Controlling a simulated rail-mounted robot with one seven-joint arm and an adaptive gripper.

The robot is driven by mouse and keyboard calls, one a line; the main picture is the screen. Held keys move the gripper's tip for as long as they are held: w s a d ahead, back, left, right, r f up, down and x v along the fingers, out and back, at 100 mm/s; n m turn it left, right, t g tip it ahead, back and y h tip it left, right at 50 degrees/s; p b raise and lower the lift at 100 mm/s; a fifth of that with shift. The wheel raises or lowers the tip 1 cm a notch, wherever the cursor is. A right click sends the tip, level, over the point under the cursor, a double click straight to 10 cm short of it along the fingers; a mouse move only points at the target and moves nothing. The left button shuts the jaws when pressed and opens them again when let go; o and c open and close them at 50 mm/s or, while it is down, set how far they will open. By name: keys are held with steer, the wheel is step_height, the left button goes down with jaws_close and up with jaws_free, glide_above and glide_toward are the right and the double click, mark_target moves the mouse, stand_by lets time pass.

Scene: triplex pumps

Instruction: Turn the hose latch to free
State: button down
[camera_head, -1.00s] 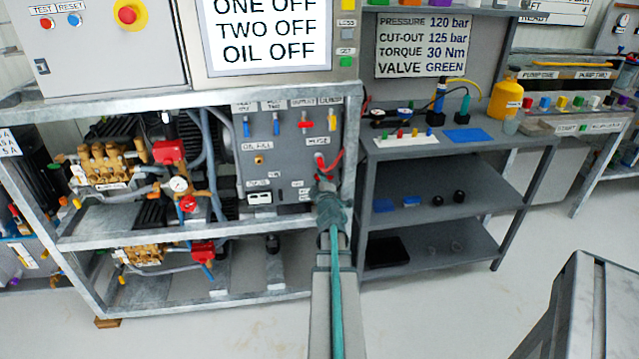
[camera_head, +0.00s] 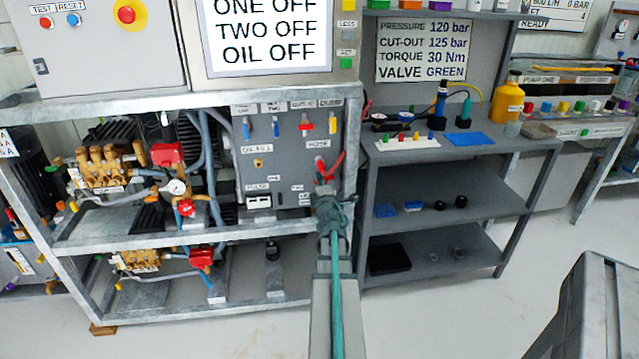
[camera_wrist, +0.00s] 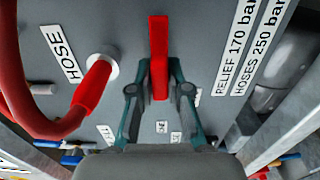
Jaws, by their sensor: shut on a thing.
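The hose latch is a flat red bar (camera_wrist: 158,45) standing upright from the grey panel in the wrist view. My gripper (camera_wrist: 159,72) has its two teal fingers closed on either side of the bar's lower part. The red hose (camera_wrist: 40,125) loops at the left and ends in a red sleeve at a round port beside the "HOSE" label (camera_wrist: 61,54). In the head view my gripper (camera_head: 325,188) is at the lower right of the grey panel (camera_head: 285,155), below the red hose (camera_head: 336,166). My wrist hides the latch there.
Metal frame posts (camera_head: 352,140) stand just right of the panel. Blue, red and yellow levers (camera_head: 305,124) line the panel's top. Brass pumps (camera_head: 105,165) sit to the left. A grey bench (camera_head: 440,148) with bottles and small parts stands to the right.

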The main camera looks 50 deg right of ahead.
steer(key=c, duration=1.1)
jaws_free()
steer(key=shift+c, duration=0.2)
steer(key=v, duration=0.7)
steer(key=shift+s, duration=0.25)
steer(key=shift+a, duration=0.1)
